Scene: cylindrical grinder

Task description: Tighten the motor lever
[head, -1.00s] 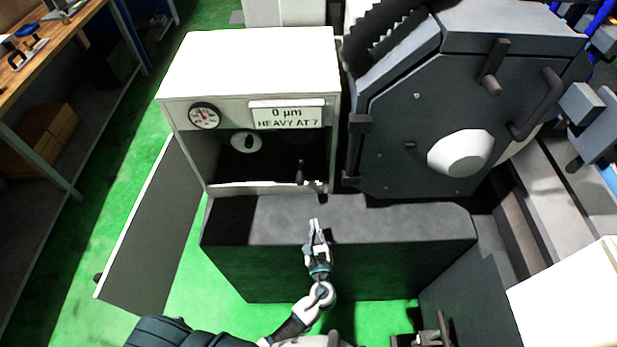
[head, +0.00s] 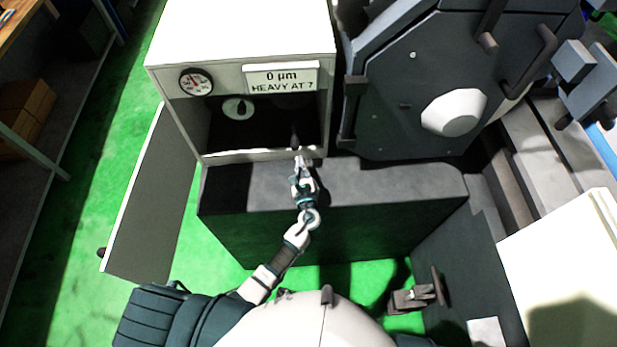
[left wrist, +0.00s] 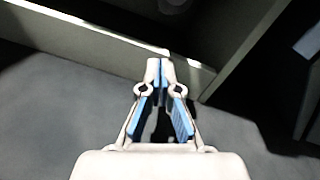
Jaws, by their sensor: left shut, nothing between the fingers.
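The motor lever appears to be the small dark upright lever (head: 295,136) at the front right of the open cabinet's dark inside. My left gripper (head: 301,158) is at the cabinet's lower front lip, just below the lever in the head view. In the left wrist view the left gripper (left wrist: 160,68) has its fingertips together with nothing between them. They point toward the cabinet opening. A blurred grey part shows at that view's top edge; I cannot tell whether it is the lever. Contact with the lever cannot be made out. My right gripper is not in view.
The cabinet (head: 240,30) carries a dial gauge (head: 196,82) and a sign (head: 281,78) reading "0 µm HEAVY AT ?". Its door (head: 150,205) hangs open at left. A grey ledge (head: 400,184) lies in front. A dark machine housing (head: 410,85) stands at right.

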